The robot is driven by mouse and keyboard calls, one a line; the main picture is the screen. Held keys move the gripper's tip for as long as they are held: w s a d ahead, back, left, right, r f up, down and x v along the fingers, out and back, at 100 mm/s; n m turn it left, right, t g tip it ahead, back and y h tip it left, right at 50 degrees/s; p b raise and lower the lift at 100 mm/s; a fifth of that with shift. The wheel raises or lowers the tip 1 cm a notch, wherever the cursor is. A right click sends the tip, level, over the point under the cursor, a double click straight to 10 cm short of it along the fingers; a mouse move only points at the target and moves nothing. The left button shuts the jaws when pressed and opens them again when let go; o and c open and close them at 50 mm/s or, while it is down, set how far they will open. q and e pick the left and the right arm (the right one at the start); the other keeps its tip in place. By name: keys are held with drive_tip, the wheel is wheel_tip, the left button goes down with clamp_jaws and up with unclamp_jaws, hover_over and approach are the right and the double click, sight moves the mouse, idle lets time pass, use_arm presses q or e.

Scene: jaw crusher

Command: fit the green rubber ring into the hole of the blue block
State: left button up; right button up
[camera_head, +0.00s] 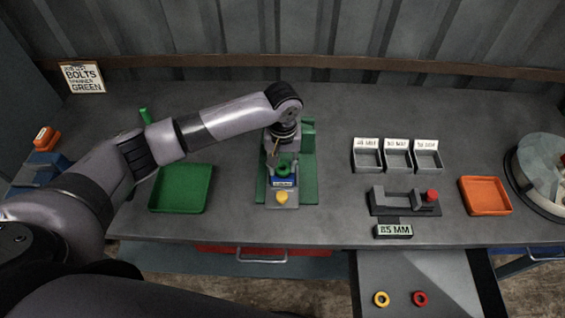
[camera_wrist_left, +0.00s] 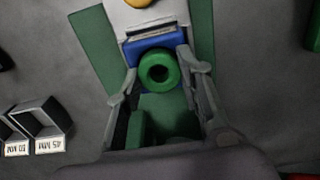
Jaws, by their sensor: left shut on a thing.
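The green rubber ring (camera_wrist_left: 178,70) is between the fingertips of my left gripper (camera_wrist_left: 160,72), which is shut on it. Its round opening faces the wrist camera. The blue block (camera_wrist_left: 152,42) is just beyond the ring in the wrist view; the ring covers part of it, and the block's hole is not visible. In the head view my left gripper (camera_head: 281,158) points down over the green fixture, with the ring (camera_head: 285,170) close above the blue block (camera_head: 284,183). I cannot tell whether ring and block touch. My right gripper is not in view.
The green fixture (camera_head: 307,160) has a yellow button (camera_head: 282,197) at its front. A green tray (camera_head: 181,189) lies left. Three small bins (camera_head: 397,160), a gauge with a red knob (camera_head: 405,202) and an orange tray (camera_head: 485,195) stand right. Yellow (camera_head: 381,299) and red rings (camera_head: 420,298) lie in front.

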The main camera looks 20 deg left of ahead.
sight(283, 167)
use_arm(q)
drive_tip(key=shift+s+f, duration=0.15)
drive_tip(key=shift+f, duration=0.1)
drive_tip(key=shift+s+f, duration=0.35)
drive_tip(key=shift+f, duration=0.15)
drive_tip(key=o, duration=1)
drive_tip(key=shift+w+f, duration=0.25)
drive_tip(key=shift+w, duration=0.05)
drive_tip(key=shift+r, duration=0.15)
drive_tip(key=r+b, duration=0.1)
drive_tip(key=r, duration=0.5)
drive_tip(key=r+b, duration=0.1)
drive_tip(key=r, duration=0.6)
drive_tip(key=shift+w+r, duration=0.2)
drive_tip(key=shift+r, duration=0.1)
drive_tip(key=shift+f, duration=0.1)
